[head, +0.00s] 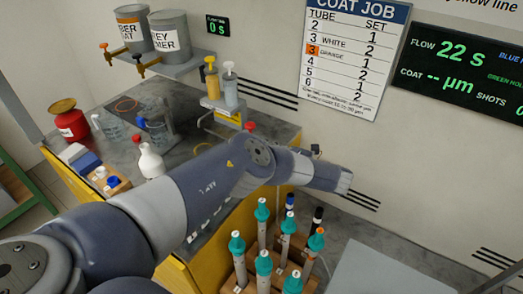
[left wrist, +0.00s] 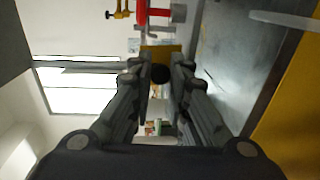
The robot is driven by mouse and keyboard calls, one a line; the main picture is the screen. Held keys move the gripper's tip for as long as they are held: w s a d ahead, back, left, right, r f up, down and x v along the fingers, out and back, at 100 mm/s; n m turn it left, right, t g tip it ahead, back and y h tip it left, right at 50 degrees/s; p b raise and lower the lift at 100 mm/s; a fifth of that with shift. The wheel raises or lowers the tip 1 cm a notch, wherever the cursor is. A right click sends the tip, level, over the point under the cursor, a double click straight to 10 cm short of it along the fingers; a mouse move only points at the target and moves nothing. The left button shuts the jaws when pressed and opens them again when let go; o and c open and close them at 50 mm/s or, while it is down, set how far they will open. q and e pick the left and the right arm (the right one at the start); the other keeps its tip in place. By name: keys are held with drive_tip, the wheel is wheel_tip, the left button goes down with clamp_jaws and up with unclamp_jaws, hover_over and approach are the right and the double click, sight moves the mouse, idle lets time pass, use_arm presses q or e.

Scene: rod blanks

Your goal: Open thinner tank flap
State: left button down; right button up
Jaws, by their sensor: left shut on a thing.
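Two grey tanks stand on a shelf at the upper left of the head view. I cannot tell what the knob belongs to. My left arm crosses the head view, but its fingers are not clear there. My right gripper is not in view.
A red can (head: 69,121), a white bottle (head: 151,161) and clear beakers stand on the dark bench (head: 120,135). Two pump bottles (head: 220,82) stand on a small stand. Several teal-capped rods (head: 262,213) stand upright below my arm.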

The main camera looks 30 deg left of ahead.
use_arm(q)
drive_tip(key=c, duration=1.5)
unclamp_jaws()
drive_tip(key=shift+d, duration=0.1)
drive_tip(key=shift+s+d+r, duration=0.1)
drive_tip(key=shift+s+d, duration=0.05)
drive_tip(key=shift+d, duration=1.7)
drive_tip(key=shift+s+d+r, duration=0.1)
drive_tip(key=shift+s+d, duration=0.05)
drive_tip(key=shift+d, duration=1.65)
drive_tip(key=shift+f, duration=0.1)
